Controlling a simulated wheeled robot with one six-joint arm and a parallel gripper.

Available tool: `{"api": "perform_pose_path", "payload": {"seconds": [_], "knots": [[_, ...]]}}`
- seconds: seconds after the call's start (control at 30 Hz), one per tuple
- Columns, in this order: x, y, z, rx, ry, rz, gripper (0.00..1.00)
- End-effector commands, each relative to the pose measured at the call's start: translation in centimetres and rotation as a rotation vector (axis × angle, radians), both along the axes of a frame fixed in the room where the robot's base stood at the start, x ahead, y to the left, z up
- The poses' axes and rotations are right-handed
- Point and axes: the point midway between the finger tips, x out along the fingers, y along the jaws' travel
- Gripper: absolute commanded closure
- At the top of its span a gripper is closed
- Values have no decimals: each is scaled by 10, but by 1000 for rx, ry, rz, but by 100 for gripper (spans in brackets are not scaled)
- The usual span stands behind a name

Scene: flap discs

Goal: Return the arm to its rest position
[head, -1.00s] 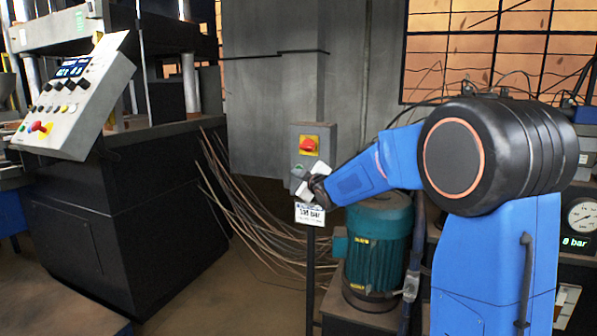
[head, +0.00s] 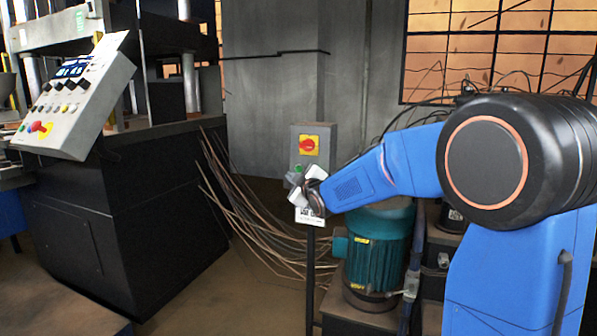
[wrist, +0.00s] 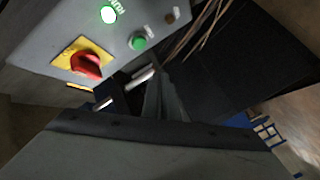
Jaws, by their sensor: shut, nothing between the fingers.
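My gripper (head: 306,187) is at the end of my blue arm, in the middle of the head view. It is in front of a grey switch box (head: 313,150) with a red rotary switch on a yellow plate (head: 309,145). In the wrist view the fingers (wrist: 166,92) are together and empty. That view also shows the red switch (wrist: 86,65) and a green button (wrist: 138,42) close by; whether the gripper touches the box cannot be told. My gripper partly covers a small white sign (head: 309,217) on a post.
A green motor (head: 375,255) stands under my forearm. Loose cables (head: 245,205) run behind the post to the black press base (head: 130,215). A tilted control panel (head: 75,95) with a red knob is at the left.

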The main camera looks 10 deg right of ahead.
Motion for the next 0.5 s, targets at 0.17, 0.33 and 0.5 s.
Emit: {"api": "perform_pose_path", "payload": {"seconds": [0.17, 0.33, 0.5], "knots": [[0, 0, 0, 0, 0, 0, 100], [0, 0, 0, 0, 0, 0, 100], [-5, -2, 1, 6, 11, -5, 100]]}}
